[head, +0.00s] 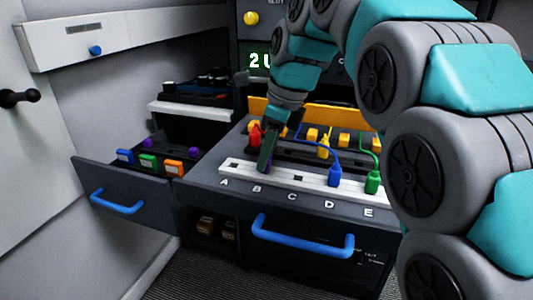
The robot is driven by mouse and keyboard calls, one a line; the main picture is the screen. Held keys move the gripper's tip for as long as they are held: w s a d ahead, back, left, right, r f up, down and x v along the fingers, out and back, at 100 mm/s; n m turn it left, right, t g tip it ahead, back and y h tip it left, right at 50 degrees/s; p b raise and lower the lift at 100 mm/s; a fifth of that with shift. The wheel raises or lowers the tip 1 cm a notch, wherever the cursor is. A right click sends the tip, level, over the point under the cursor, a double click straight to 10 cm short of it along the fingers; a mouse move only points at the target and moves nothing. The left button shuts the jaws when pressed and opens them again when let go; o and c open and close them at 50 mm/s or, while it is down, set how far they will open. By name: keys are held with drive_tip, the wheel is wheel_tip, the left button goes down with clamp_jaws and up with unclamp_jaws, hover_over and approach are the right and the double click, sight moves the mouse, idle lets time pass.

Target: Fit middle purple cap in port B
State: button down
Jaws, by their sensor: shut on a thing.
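My gripper (267,160) points down at the white port strip (315,186), over the part marked B. It is shut on a small purple cap (264,168), of which only a sliver shows beside the dark fingers. The cap is at or just above the strip by port B. The port itself is hidden, so I cannot tell whether the cap is seated. Two more purple caps (150,143) (192,152) lie in the open drawer on the left.
A blue plug (334,176) stands at D and a green plug (373,182) at E. A red plug (255,136) and a yellow plug (323,146) stand behind. The open drawer (125,197) holds blue, green and orange pieces. Port C (298,178) looks empty.

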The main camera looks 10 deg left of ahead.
drive_tip(key=shift+f, duration=0.35)
idle(0.4)
drive_tip(key=shift+c, duration=0.6)
unclamp_jaws()
